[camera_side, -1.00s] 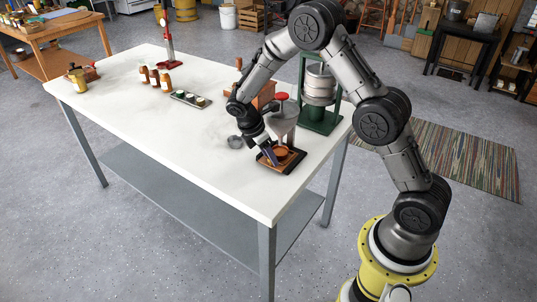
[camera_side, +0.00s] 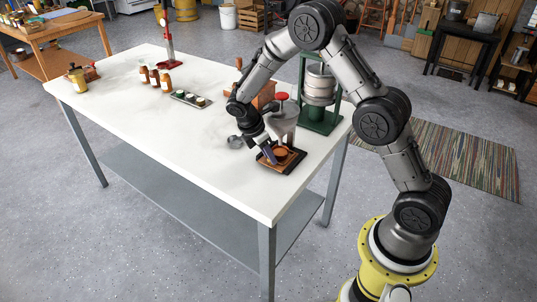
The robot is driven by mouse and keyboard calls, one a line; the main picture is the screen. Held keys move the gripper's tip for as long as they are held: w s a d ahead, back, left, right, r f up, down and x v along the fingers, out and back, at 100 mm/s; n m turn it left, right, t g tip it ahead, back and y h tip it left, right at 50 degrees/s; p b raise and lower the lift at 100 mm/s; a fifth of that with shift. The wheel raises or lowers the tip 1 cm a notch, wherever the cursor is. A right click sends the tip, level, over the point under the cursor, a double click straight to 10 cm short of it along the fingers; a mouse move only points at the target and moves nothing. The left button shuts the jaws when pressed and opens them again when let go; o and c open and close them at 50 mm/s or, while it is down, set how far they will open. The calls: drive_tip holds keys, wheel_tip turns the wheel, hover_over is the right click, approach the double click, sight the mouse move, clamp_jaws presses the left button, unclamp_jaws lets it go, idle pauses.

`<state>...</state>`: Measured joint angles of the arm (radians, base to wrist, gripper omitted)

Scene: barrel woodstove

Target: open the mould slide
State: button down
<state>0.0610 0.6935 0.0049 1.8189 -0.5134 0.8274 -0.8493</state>
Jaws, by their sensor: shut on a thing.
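A small dark tray-like fixture (camera_side: 290,167) with a wooden-brown top lies near the right end of the white table. A round orange-brown piece (camera_side: 281,152) sits on it. I take this fixture to be the mould with its slide; the slide itself is too small to tell apart. My gripper (camera_side: 269,154) points down at the fixture's left side, its fingers shut on a small part there. The fingers hide most of what they hold. A grey funnel-like hopper with a red knob (camera_side: 282,97) stands just behind the fixture.
A green press with a pale cylinder (camera_side: 320,90) stands behind the hopper, and a wooden box (camera_side: 264,95) is beside it. Jars (camera_side: 155,78) and a small tray (camera_side: 190,99) stand farther left. The table's front left is clear.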

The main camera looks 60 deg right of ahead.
idle(0.6)
drive_tip(key=a, duration=1)
drive_tip(key=shift+a, duration=0.2)
drive_tip(key=c, duration=0.6)
unclamp_jaws()
drive_tip(key=shift+d, duration=0.1)
drive_tip(key=shift+r, duration=0.1)
drive_tip(key=v, duration=1.3)
drive_tip(key=shift+a+r, duration=0.25)
drive_tip(key=shift+r, duration=0.05)
drive_tip(key=shift+w, duration=0.1)
